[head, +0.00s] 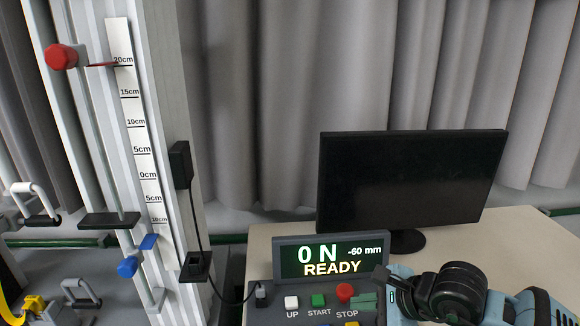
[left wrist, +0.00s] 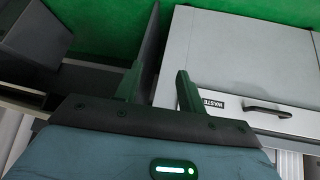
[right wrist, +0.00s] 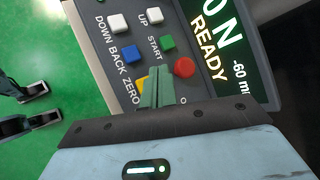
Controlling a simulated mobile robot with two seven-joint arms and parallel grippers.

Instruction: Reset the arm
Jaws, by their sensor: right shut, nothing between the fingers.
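The control panel (head: 278,306) sits on the desk at the lower middle of the head view. Its white UP, green START and red STOP (head: 345,291) buttons show. The right wrist view adds the white DOWN, blue BACK (right wrist: 128,53) and yellow ZERO (right wrist: 139,83) buttons; ZERO is partly hidden by my fingers. The display (head: 331,258) reads 0 N, -60 mm, READY. My right gripper (head: 366,300) is shut and empty, over the panel beside STOP; it also shows in the right wrist view (right wrist: 158,72). Whether it touches the panel is unclear. My left gripper (left wrist: 160,78) is open and empty.
The drop tower (head: 160,130) with its scale, a red knob (head: 61,57) and a blue knob (head: 128,266) stands at left. A black monitor (head: 410,180) stands behind the panel. A grey box marked WASTE (left wrist: 245,60) lies beyond my left gripper.

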